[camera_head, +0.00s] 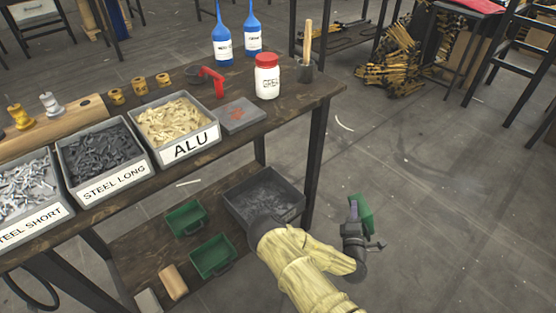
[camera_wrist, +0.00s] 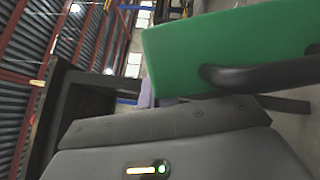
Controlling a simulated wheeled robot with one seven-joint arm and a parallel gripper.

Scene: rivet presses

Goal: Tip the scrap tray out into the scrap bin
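A green tray (camera_head: 362,213) is held by my gripper (camera_head: 355,222), out to the right of the workbench and clear of it. The tray stands tilted on edge, and its inside is hidden in the head view. In the wrist view its green wall (camera_wrist: 210,45) and dark handle (camera_wrist: 250,75) fill the upper right, and my gripper seems shut at the handle side; the fingertips are mostly hidden. The grey scrap bin (camera_head: 236,207) sits on the bench's lower shelf, left of my gripper, with grey scrap inside. My forearm covers its front right corner.
Two more green trays (camera_head: 186,217) (camera_head: 211,258) stand on the lower shelf left of the bin. The bench leg (camera_head: 316,165) rises beside the bin, with the bench top (camera_head: 300,95) overhead. Rivet boxes, a white jar (camera_head: 267,82) and blue bottles stand on top.

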